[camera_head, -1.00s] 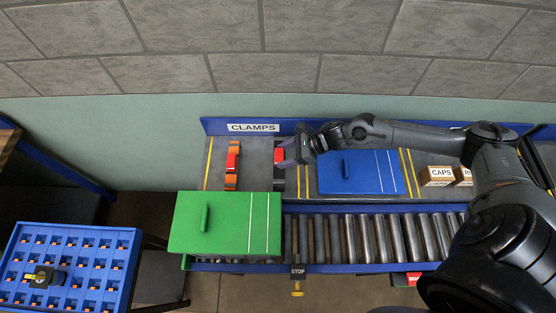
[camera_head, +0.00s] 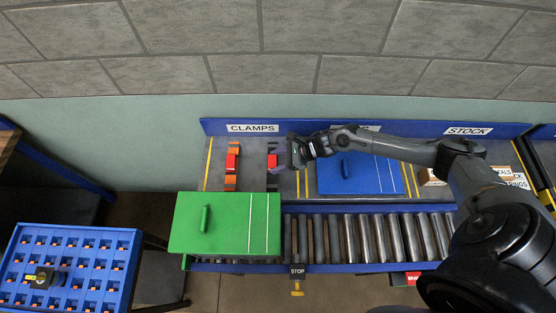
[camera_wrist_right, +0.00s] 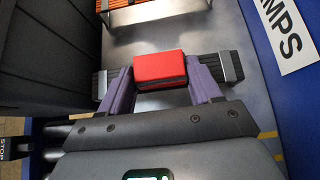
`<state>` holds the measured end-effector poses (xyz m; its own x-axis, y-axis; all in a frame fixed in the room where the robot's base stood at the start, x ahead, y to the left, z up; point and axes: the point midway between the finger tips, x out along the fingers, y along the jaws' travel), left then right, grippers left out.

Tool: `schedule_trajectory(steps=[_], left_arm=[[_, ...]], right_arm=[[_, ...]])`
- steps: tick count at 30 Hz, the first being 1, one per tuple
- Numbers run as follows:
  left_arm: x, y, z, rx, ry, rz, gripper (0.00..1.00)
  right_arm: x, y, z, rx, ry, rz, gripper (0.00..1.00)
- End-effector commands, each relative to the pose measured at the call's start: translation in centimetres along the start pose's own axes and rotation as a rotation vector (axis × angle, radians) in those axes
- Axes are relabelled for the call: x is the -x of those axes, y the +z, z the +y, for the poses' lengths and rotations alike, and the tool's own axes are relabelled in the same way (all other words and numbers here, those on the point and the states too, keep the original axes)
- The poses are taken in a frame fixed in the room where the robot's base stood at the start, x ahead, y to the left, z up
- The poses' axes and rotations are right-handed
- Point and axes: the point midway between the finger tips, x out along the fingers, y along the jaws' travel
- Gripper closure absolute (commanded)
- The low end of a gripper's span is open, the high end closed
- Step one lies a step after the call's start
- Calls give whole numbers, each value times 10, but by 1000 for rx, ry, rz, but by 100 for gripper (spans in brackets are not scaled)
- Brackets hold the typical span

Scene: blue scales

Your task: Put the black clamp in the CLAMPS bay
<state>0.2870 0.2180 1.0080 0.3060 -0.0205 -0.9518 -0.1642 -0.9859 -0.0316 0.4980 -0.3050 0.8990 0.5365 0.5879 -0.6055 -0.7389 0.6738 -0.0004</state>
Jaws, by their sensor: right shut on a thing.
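The black clamp (camera_head: 272,160), with a red middle block and dark ribbed ends, is in my right gripper (camera_head: 280,157). In the right wrist view the gripper's two purple-grey fingers (camera_wrist_right: 162,85) are shut on the clamp (camera_wrist_right: 160,68) on either side of its red block. The clamp is over the right part of the grey CLAMPS bay (camera_head: 252,160), left of the double yellow lines. I cannot tell whether it touches the surface. An orange clamp (camera_head: 232,163) with a red middle lies in the left part of the bay. My left gripper is not in view.
The CLAMPS sign (camera_head: 252,128) is on the blue back rail. A green case (camera_head: 225,225) stands in front of the bay, and a blue case (camera_head: 357,172) to its right. A roller conveyor (camera_head: 370,238) runs along the front. A blue rack (camera_head: 70,265) stands lower left.

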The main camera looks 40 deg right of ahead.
Motion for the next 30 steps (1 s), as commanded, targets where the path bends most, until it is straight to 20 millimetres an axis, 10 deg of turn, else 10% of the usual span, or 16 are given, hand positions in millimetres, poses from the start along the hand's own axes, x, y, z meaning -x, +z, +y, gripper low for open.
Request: schedule_trajectory(steps=[2, 3, 8, 20, 30], left_arm=[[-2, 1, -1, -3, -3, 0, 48], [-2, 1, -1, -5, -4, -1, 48], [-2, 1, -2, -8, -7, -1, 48], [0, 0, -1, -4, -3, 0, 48], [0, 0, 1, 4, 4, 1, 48]], right_arm=[[-1, -1, 0, 1, 0, -1, 72], [-1, -1, 0, 0, 0, 0, 34], [0, -1, 0, 0, 0, 0, 11], [4, 0, 0, 0, -1, 1, 11], [56, -2, 0, 2, -1, 5, 11]])
